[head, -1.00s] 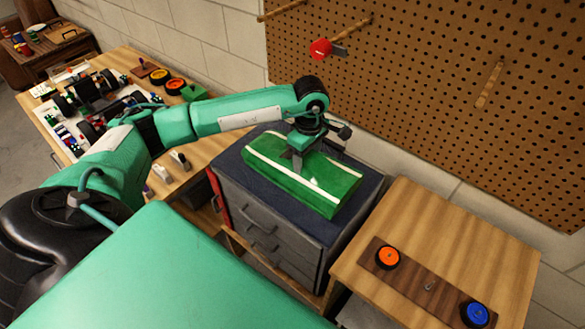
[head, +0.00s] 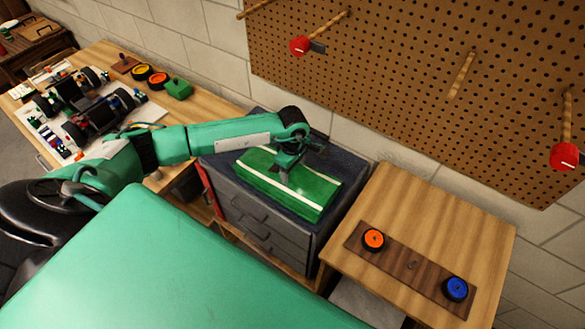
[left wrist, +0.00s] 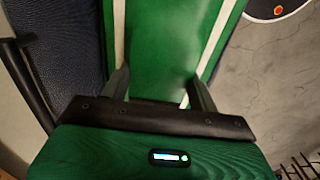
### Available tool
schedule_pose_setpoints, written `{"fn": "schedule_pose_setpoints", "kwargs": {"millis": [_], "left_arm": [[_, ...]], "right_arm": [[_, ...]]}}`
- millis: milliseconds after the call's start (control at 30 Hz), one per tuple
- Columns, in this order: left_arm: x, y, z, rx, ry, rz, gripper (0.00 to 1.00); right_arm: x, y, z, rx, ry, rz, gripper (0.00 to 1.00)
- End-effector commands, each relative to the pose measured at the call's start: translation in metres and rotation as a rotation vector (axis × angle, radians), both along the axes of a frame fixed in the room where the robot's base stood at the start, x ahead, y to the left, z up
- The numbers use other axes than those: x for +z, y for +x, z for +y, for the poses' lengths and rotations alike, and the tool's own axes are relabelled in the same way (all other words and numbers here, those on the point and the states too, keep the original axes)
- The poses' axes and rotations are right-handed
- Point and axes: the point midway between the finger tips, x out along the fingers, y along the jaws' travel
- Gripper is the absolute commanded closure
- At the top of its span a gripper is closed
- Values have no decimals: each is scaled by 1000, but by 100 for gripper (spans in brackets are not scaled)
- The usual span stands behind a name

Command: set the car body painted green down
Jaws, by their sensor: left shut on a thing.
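The car body (head: 262,184), green with two white lengthwise stripes, is at the top of the dark drawer cabinet (head: 219,157), close to its front edge. I cannot tell whether its underside touches the cabinet top. My left gripper (head: 284,176) is shut on the car body from above, around its middle. In the left wrist view the car body (left wrist: 165,45) fills the centre, with the left gripper's fingers (left wrist: 160,88) at either side. My right gripper is not in view.
A wooden table (head: 440,215) at right holds a brown board with an orange wheel (head: 373,239) and a blue wheel (head: 455,289). The workbench at left holds a car chassis (head: 85,108) and a small green block (head: 178,89). A pegboard (head: 420,80) is behind.

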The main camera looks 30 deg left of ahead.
Motion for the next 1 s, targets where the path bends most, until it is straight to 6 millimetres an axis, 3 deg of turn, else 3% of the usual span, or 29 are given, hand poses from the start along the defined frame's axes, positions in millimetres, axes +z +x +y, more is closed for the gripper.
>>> {"fn": "schedule_pose_setpoints", "kwargs": {"millis": [100, 133, 233, 667, 1000], "left_arm": [[-4, 0, 0, 0, 0, 0, 63], [-3, 0, 0, 0, 0, 0, 36], [-3, 0, 0, 0, 0, 0, 18], [5, 1, 0, 0, 0, -2, 18], [75, 1, 0, -1, 0, -5, 18]], "right_arm": [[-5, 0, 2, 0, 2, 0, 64], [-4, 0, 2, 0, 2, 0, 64], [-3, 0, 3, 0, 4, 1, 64], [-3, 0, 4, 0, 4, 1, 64], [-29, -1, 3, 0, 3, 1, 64]]}}
